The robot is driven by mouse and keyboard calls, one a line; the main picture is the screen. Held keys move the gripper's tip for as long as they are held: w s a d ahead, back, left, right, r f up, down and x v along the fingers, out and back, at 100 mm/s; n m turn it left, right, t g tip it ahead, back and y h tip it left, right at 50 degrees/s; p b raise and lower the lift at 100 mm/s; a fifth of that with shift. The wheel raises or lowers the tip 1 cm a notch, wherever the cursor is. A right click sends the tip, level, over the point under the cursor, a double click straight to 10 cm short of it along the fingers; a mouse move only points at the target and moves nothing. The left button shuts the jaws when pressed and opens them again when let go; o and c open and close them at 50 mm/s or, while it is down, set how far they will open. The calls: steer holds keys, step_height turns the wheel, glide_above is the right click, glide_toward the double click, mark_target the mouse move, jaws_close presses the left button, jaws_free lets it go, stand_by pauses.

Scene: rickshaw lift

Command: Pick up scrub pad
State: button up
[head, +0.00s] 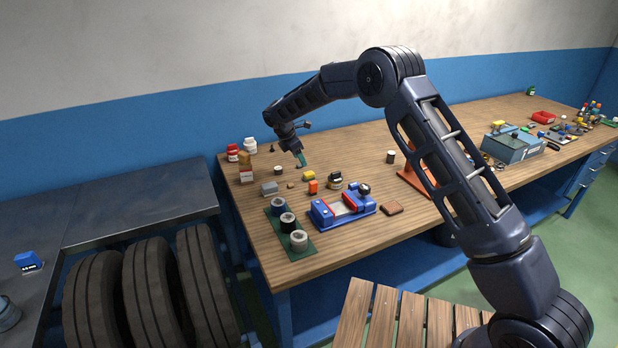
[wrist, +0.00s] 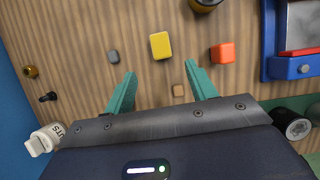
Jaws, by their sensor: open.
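My gripper (head: 300,160) hangs above the back left part of the workbench. In the wrist view its two green fingers (wrist: 160,69) are spread apart with nothing between them. A small yellow block (head: 308,175) lies on the bench, and in the wrist view it (wrist: 161,45) sits just beyond the fingertips, between their lines. A flat brown pad (head: 392,208) lies near the bench's front edge, right of the blue vise-like device. I cannot tell for sure which of these two is the scrub pad.
A blue device (head: 342,207) and a green tray (head: 290,231) of cylinders stand in front. Bottles (head: 250,145) stand at the back left.

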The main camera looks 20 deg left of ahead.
mark_target(307, 173)
steer(key=x, duration=0.9)
steer(key=shift+d, duration=0.1)
steer(key=shift+s, duration=0.1)
steer(key=c, duration=1.1)
steer(key=shift+o, duration=0.2)
steer(key=shift+r, duration=0.15)
